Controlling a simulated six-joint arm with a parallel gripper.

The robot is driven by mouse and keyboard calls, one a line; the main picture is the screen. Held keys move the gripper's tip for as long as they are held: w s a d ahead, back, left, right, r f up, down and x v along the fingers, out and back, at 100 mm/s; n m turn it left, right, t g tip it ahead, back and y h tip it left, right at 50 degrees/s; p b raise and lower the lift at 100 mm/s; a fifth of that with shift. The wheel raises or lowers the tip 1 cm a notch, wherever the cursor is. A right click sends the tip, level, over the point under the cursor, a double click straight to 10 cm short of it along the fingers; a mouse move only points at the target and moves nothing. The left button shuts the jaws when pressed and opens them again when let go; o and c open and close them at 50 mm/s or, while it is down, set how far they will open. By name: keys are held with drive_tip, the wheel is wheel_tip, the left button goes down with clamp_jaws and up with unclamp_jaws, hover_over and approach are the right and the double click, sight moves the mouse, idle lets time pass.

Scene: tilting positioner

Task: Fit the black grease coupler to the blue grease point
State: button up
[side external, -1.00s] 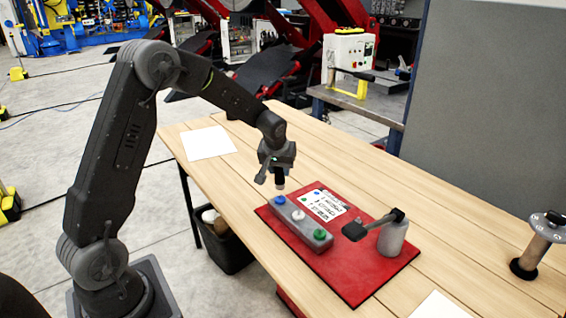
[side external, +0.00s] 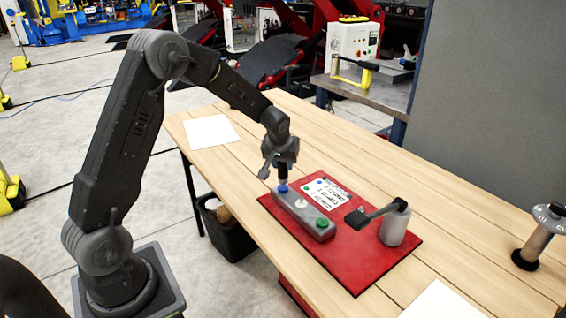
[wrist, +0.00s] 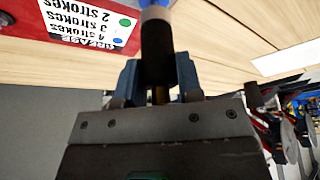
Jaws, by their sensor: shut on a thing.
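My gripper (wrist: 156,85) is shut on the black grease coupler (wrist: 157,45), a dark cylinder pointing away from the jaws. In the side view my gripper (side external: 282,165) is over the left end of the grey block (side external: 318,232). The coupler (side external: 283,180) is upright and its lower end meets the blue grease point (side external: 283,188). In the wrist view the blue point (wrist: 154,3) shows just past the coupler's tip, in line with it. Whether the coupler is seated on it I cannot tell. White (side external: 301,203) and green (side external: 321,223) grease points sit farther along the block.
The red plate (side external: 350,275) carries the block, a label card (side external: 326,192) listing strokes by colour, and a grey cylinder with a black lever (side external: 376,213). A wooden-handled stand (side external: 538,242) is at the far right. The table's left part is mostly clear.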

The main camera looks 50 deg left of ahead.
drive_tip(key=shift+f, duration=1.15)
idle(0.4)
drive_tip(key=o, duration=1.1)
drive_tip(key=shift+c, duration=0.2)
drive_tip(key=v, duration=1.4)
drive_tip(key=shift+w, duration=0.1)
